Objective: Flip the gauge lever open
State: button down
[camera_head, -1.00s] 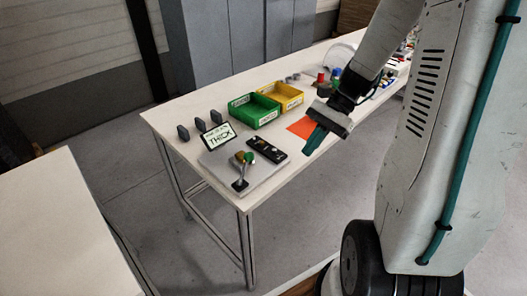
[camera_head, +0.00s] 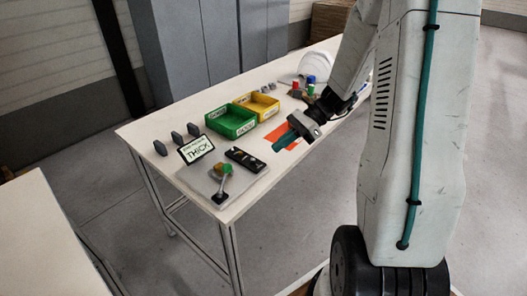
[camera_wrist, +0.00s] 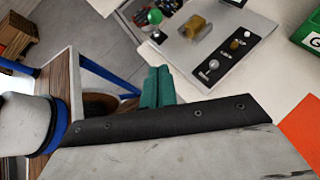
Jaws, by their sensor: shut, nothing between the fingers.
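The gauge is a light grey plate (camera_head: 197,183) at the table's near left corner. Its lever has a green knob (camera_head: 226,169) on a metal arm; in the wrist view the knob (camera_wrist: 154,17) is at the top. A brass-coloured piece (camera_wrist: 195,27) sits beside it on the plate. A display reading THICK (camera_head: 196,148) stands at the plate's back. My gripper (camera_head: 284,141), with teal fingers, is shut and empty. It is right of the gauge, apart from the lever, near the table's front edge. Its fingers (camera_wrist: 160,87) also show in the wrist view.
Green (camera_head: 231,122) and yellow (camera_head: 258,106) bins stand behind. An orange sheet (camera_head: 283,137) lies under my gripper. Several dark upright blocks (camera_head: 176,138) line the left back.

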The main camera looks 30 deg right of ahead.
jog(key=a+r+x, duration=0.1)
jog(key=r+x, duration=0.1)
jog(key=x, duration=0.9)
jog(key=shift+w+a, duration=0.3)
jog(key=shift+r, duration=0.1)
